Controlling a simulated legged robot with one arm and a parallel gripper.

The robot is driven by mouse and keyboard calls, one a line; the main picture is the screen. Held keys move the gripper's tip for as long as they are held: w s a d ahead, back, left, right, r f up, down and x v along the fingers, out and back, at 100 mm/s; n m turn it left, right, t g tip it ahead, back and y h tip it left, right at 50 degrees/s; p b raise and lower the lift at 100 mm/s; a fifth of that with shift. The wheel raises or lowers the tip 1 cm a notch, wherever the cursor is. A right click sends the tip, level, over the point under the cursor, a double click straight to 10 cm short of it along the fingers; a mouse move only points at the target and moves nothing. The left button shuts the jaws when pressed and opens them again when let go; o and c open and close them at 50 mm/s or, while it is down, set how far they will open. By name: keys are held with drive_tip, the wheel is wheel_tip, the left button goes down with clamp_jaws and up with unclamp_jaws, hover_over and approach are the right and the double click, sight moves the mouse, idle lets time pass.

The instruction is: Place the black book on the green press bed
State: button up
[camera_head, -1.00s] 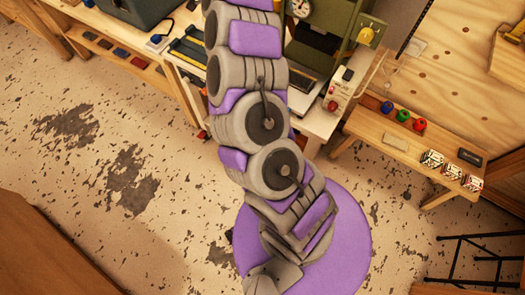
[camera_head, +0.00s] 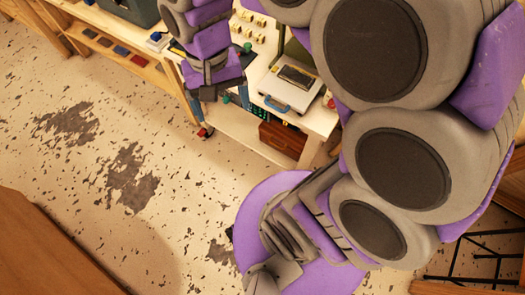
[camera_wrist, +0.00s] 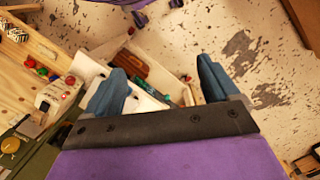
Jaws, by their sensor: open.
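My gripper (camera_head: 215,100) hangs over the front edge of the bench in the head view, left of the press area. In the wrist view its two blue fingers (camera_wrist: 160,72) are spread apart with nothing held between them. A dark flat thing with a pale edge (camera_head: 297,76) lies on the bench; I cannot tell whether it is the black book. Part of the green press (camera_head: 296,50) shows behind it, mostly hidden by my arm. The press also shows at the lower left of the wrist view (camera_wrist: 22,155). Its bed is not clearly visible.
A blue-and-white device (camera_head: 287,94) stands on the bench front. A brown drawer box (camera_head: 283,138) sits below. Small coloured spools (camera_wrist: 42,70) and a red-button box (camera_wrist: 52,100) lie left in the wrist view. The worn floor (camera_head: 90,180) is open at left.

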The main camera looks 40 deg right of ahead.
drive_tip(key=s+d+f+n, duration=0.1)
drive_tip(key=s+f+n, duration=0.2)
drive_tip(key=s, duration=1)
drive_tip(key=shift+f, duration=0.6)
drive_tip(key=shift+d, duration=0.2)
